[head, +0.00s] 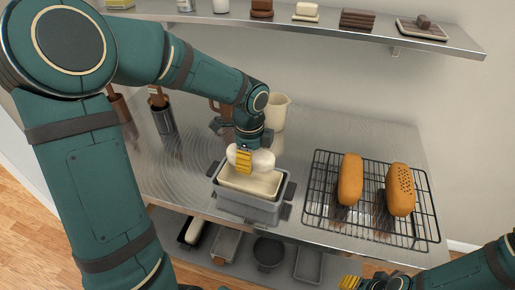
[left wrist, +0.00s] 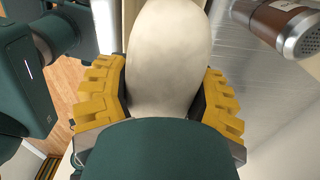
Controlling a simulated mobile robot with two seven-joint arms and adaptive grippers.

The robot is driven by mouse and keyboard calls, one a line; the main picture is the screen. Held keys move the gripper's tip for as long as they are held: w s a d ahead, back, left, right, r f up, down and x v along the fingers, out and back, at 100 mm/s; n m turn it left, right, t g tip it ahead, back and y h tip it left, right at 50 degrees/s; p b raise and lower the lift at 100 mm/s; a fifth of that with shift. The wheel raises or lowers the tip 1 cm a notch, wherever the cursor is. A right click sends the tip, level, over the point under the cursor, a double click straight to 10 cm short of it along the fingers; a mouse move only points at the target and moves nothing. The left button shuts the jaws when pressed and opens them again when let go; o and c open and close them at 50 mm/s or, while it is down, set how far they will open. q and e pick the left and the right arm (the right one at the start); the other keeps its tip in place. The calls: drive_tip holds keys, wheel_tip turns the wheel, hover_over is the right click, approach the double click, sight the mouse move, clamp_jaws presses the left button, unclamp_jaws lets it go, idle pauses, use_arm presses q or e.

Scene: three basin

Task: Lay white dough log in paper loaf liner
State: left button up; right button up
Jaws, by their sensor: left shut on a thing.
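The white dough log (head: 264,160) is held crosswise between the yellow fingers of my left gripper (head: 244,160). In the left wrist view the pale dough (left wrist: 168,60) fills the middle, with a yellow finger of my left gripper (left wrist: 165,100) on each side. The cream paper loaf liner (head: 250,185) sits in a grey loaf tin (head: 243,208) on the steel bench. The dough is just above the liner's back part; whether they touch is unclear. My right gripper (head: 350,282) shows only a yellow fingertip at the bottom edge, and its opening is hidden.
A black wire rack (head: 325,205) with two brown loaves (head: 350,178) stands to the right. A cream jug (head: 277,112) and a dark utensil holder (head: 163,118) stand behind. A shelf (head: 340,32) crosses above; several pans lie below the bench.

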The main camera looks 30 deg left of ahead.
use_arm(q)
drive_tip(key=shift+s+r, duration=0.1)
drive_tip(key=shift+s, duration=0.2)
drive_tip(key=shift+w+f, duration=0.1)
drive_tip(key=shift+f, duration=0.25)
drive_tip(key=shift+f+b, duration=1.2)
drive_tip(key=shift+f, duration=0.6)
use_arm(e)
drive_tip(key=shift+s+a+f, duration=0.1)
drive_tip(key=shift+s+f, duration=0.2)
drive_tip(key=shift+f, duration=0.3)
drive_tip(key=shift+s+f, duration=0.3)
drive_tip(key=shift+f, duration=0.25)
use_arm(q)
drive_tip(key=shift+p, duration=0.3)
use_arm(e)
drive_tip(key=shift+r, duration=0.3)
use_arm(q)
drive_tip(key=shift+f, duration=0.15)
use_arm(e)
drive_tip(key=shift+f, duration=0.1)
use_arm(q)
drive_tip(key=shift+f+b, duration=0.3)
drive_tip(key=shift+f, duration=0.1)
use_arm(e)
drive_tip(key=shift+f, duration=0.2)
drive_tip(key=shift+r, duration=0.2)
